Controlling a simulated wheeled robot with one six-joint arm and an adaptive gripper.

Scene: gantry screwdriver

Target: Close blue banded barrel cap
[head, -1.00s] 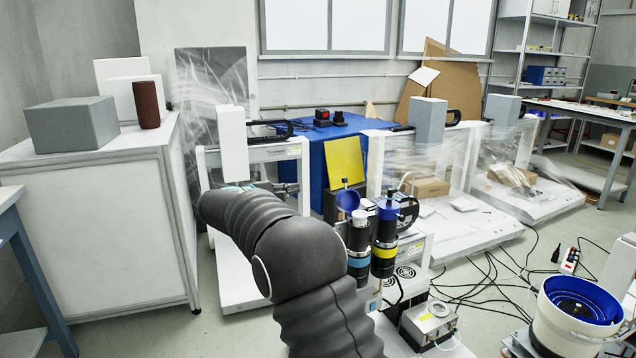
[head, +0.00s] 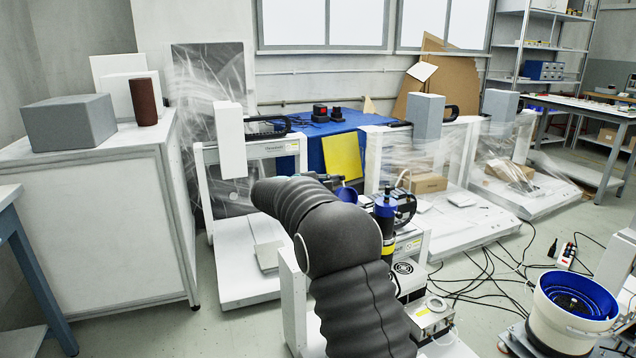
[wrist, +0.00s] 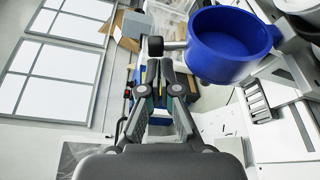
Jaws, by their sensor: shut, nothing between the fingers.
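The raised blue cap (head: 346,194) shows only in part in the head view, just past my arm. The blue banded barrel is hidden behind my arm there. In the wrist view a large blue round cap (wrist: 228,50) is close by, at the upper right of my gripper (wrist: 158,78). My gripper is shut and empty, its fingertips close to a dark stub beside the cap; I cannot tell whether they touch. The second barrel, with a yellow band and blue top (head: 385,225), stands upright just right of my arm.
A white gantry frame (head: 205,185) stands left of my arm. A black-and-white device (head: 405,205) is right of the barrels. A blue-lined bowl feeder (head: 572,308) stands at the lower right. Loose cables lie on the floor between.

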